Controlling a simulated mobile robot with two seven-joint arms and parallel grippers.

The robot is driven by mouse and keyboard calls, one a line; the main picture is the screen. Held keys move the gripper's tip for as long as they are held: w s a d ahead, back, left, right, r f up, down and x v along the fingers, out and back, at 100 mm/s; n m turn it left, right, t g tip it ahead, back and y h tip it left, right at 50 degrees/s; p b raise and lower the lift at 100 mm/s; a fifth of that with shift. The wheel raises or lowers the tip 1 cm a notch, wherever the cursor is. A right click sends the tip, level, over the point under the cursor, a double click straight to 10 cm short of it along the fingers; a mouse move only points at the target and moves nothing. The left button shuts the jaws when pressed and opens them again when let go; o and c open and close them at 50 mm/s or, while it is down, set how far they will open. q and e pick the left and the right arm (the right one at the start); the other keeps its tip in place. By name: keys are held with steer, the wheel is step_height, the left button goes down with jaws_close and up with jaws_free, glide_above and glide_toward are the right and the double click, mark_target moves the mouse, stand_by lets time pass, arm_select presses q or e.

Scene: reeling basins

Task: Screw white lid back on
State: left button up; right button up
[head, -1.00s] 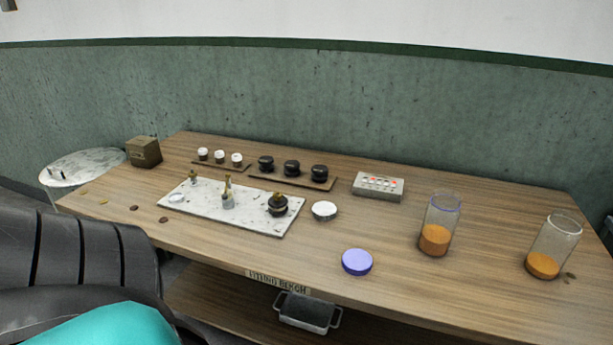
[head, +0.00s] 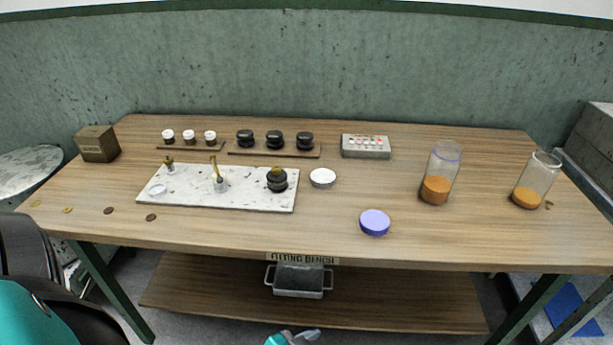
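The white lid (head: 322,177) lies flat on the bench, just right of the marble slab. Two open clear jars with orange powder stand upright at the right. The nearer-to-centre jar (head: 440,172) has a blue-violet rim, and the far-right jar (head: 537,180) has a white rim. A blue-violet lid (head: 374,222) lies near the front edge of the bench. Part of my black and teal arm shows at the lower left, and a small teal and grey part of me shows at the bottom edge.
The marble slab (head: 238,200) carries small brass fittings and a black knob. Black knobs and white-capped pots stand on wooden strips behind it. A grey box (head: 366,146) with red buttons is at the back. The bench (head: 450,245) is clear between the blue-violet lid and the jars.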

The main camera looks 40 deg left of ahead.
arm_select(q)
steer(key=shift+s+a, duration=0.15)
steer(key=shift+a, duration=0.05)
arm_select(e)
steer(key=shift+s+a, duration=0.15)
steer(key=shift+a, duration=0.05)
